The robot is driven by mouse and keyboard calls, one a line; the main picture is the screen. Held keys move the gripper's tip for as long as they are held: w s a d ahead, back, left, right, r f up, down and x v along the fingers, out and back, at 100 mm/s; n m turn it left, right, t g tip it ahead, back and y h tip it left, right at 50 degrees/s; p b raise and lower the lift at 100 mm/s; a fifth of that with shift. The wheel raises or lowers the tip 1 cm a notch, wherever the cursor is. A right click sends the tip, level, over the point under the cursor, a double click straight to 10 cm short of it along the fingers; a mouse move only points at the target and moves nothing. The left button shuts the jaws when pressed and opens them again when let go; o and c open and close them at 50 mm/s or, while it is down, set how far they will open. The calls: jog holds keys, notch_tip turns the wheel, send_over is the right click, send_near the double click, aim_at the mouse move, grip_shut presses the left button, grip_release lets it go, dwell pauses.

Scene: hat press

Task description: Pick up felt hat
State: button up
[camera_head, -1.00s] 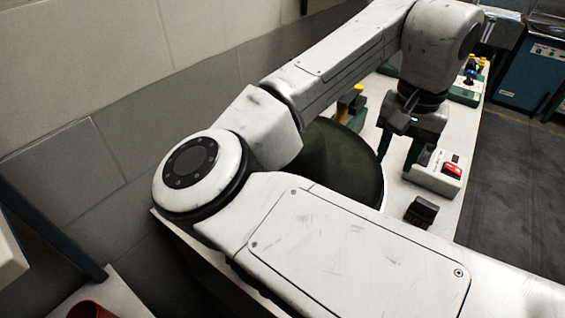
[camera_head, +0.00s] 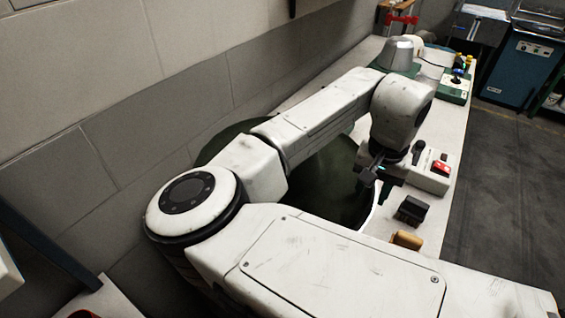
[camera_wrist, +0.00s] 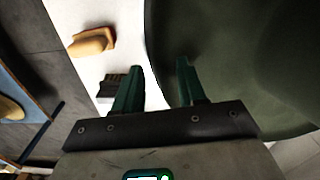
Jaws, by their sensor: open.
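The felt hat (camera_head: 325,185) is a large dark green form with a wide curved rim, on the pale bench under my arm. My arm hides much of it in the head view. In the wrist view the hat (camera_wrist: 225,60) fills the upper right. My gripper (camera_head: 371,187) is open at the hat's right side. In the wrist view my gripper (camera_wrist: 161,72) has its right finger in front of the green surface and its left finger over the pale bench, with the hat's edge running between them. I cannot tell whether the rim is within the jaws in depth.
A dark brush-like block (camera_head: 412,210) and a tan wooden piece (camera_head: 406,240) lie on the bench right of the hat. A box with a red switch (camera_head: 434,170) stands beyond them. A grey metal dome (camera_head: 397,55) is farther back. A wall borders the left.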

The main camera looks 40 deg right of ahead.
jog(key=shift+c, duration=0.3)
grip_shut()
jog(key=shift+r, duration=0.15)
notch_tip(320, 180, up, 10)
jog(key=shift+b, duration=0.3)
dwell(0.3)
jog(key=c, duration=0.6)
grip_release()
grip_shut()
jog(key=shift+d, duration=0.15)
dwell(0.7)
